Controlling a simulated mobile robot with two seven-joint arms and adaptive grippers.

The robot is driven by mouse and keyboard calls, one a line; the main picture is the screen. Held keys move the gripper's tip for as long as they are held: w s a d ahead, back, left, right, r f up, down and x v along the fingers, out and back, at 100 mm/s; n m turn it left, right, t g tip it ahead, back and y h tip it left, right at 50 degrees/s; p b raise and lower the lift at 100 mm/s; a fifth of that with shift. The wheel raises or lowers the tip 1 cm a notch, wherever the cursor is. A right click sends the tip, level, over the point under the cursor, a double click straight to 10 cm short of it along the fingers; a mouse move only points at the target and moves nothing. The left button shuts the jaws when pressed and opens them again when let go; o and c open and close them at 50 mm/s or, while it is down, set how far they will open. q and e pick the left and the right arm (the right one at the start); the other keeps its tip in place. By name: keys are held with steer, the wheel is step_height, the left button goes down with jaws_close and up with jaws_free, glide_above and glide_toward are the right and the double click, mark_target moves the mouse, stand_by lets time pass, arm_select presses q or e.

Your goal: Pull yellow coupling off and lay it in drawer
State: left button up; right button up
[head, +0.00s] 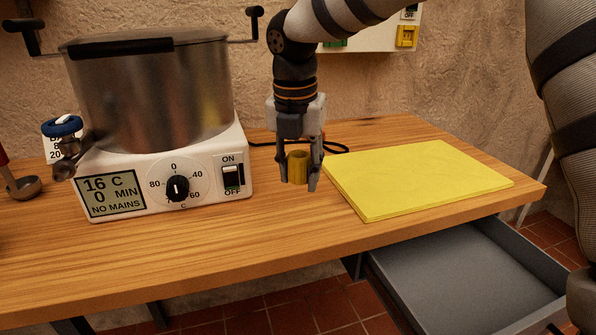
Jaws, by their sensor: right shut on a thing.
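My right gripper (299,182) points down above the wooden table, between the cooker and the yellow mat. It is shut on the yellow coupling (298,168), a short upright cylinder with an open top. The coupling appears to hang a little above the table. An open grey drawer (420,275) sticks out under the table's front edge at the right. The part of its floor that shows is bare. My left gripper is not in the picture.
A steel pot (150,95) stands on a white cooker (205,185) with a tap at its left. A yellow mat (420,180) lies on the table (200,250). A wall panel (375,38) with a yellow socket is behind my arm. A ladle (22,187) is at far left.

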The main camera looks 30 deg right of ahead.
mark_target(300, 179)
steer(key=shift+s+r, duration=0.25)
steer(key=shift+s, duration=0.3)
steer(key=shift+w+f, duration=0.1)
steer(key=shift+f, duration=3.75)
steer(key=shift+f, duration=0.3)
steer(key=o, duration=1.2)
steer(key=shift+o, duration=0.2)
steer(key=shift+r, duration=0.1)
steer(key=r, duration=0.4)
steer(key=s+a+r, duration=0.1)
steer(key=r, duration=0.6)
steer(key=shift+s+a+r, duration=0.15)
steer(key=shift+r, duration=0.25)
steer(key=shift+f, duration=0.1)
